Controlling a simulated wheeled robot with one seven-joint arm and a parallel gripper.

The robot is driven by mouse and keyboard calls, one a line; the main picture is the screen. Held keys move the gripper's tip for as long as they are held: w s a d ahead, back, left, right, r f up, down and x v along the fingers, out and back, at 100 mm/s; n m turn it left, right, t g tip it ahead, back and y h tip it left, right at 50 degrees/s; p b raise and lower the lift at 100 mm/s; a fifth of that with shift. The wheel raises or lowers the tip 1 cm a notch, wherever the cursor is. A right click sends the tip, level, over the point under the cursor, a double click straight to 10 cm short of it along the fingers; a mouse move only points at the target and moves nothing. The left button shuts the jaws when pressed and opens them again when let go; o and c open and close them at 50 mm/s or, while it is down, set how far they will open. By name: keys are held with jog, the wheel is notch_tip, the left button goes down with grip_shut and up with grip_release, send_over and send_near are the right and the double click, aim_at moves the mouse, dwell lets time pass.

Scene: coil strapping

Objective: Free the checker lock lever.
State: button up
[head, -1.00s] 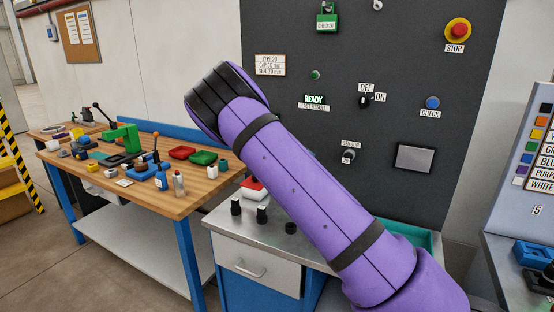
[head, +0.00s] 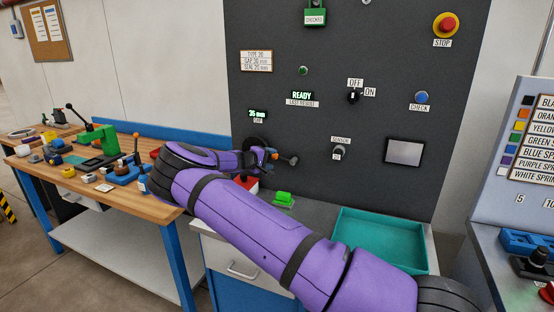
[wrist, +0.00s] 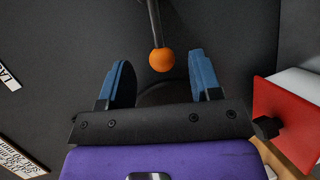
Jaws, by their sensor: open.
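A lever with an orange ball knob (wrist: 162,60) on a dark rod shows in the wrist view; I take it as the checker lock lever. My gripper (wrist: 158,72) is open, with one blue finger on each side of the ball. The ball is roughly level with the fingertips, and neither finger visibly touches it. In the head view my gripper (head: 270,154) is at the dark panel, left of the sensor knob, and partly hides the lever and the dark round part behind it.
The dark panel (head: 400,80) carries a selector switch (head: 353,96), a sensor knob (head: 338,150), a stop button (head: 445,26) and a READY display (head: 302,96). A green block (head: 284,198) and a teal tray (head: 427,255) are below. A red-and-white object (wrist: 290,110) is right of my gripper.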

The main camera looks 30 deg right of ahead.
aim_at(278, 157)
jog(key=shift+x, duration=2.4)
grip_shut()
